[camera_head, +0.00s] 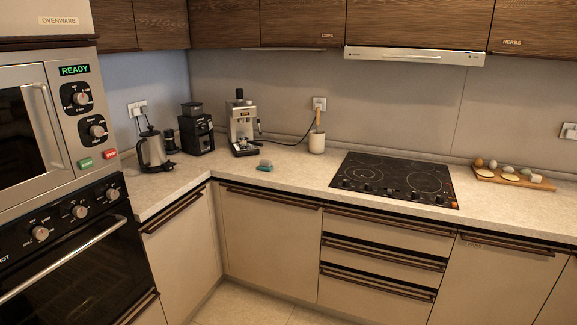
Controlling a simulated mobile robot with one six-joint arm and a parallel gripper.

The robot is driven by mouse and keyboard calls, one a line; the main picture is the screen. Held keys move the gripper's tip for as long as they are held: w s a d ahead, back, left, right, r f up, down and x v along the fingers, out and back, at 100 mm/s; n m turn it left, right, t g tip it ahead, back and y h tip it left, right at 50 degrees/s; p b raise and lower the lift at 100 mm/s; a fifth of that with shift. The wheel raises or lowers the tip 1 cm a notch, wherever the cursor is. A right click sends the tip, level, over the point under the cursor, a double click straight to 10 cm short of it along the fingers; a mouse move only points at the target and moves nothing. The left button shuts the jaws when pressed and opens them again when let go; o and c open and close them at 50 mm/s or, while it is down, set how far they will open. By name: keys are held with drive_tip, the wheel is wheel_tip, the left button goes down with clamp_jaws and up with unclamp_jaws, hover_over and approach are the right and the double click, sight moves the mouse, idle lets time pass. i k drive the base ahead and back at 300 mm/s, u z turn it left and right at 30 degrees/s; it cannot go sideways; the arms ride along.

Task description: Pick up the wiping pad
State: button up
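The wiping pad (265,166) appears as a small teal block with a greyish top part. It lies on the light stone countertop (290,178) near the front edge, in front of the espresso machine and close to the inner corner. Nothing touches it. My gripper does not show in this view.
An espresso machine (242,128), a black coffee grinder (197,131) and a kettle (152,150) stand behind and left of the pad. A utensil crock (317,141), a cooktop (396,179) and a board with eggs (507,176) are to the right. Counter around the pad is clear.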

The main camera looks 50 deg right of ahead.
sight(264, 165)
drive_tip(key=u, duration=0.8)
drive_tip(key=k, duration=0.1)
drive_tip(key=z, duration=2.2)
drive_tip(key=k, duration=0.9)
drive_tip(key=u, duration=0.15)
drive_tip(key=i, duration=0.8)
drive_tip(key=z, duration=0.05)
